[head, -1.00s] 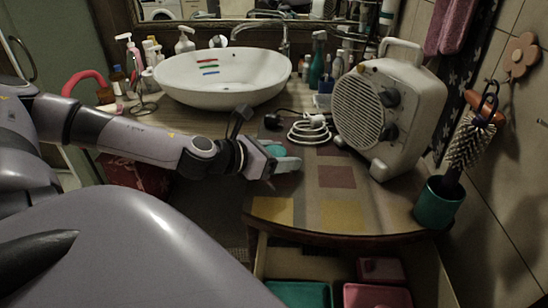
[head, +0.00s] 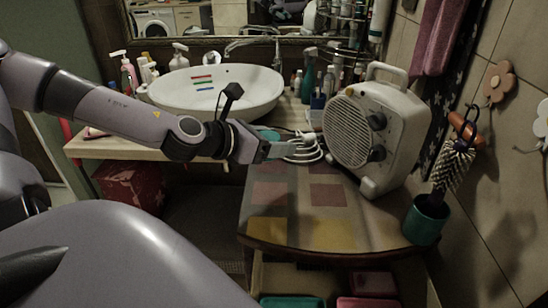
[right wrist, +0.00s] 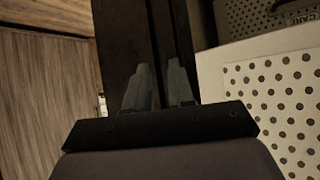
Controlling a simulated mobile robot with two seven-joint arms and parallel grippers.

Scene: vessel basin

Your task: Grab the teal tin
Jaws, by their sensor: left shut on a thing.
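The teal tin (head: 268,134) shows in the head view as a small teal patch just behind the fingers of my left gripper (head: 276,151). The left gripper is shut on it above the back-left part of the counter; the fingers hide most of the tin. In the right wrist view my right gripper (right wrist: 160,82) has its two fingers a little apart with nothing between them.
A white basin (head: 205,88) stands behind the gripper. A coiled white cable (head: 303,149) and a beige heater (head: 375,130) are to its right. A brush in a green holder (head: 425,222) stands at the right edge. The checkered counter front (head: 300,205) is clear.

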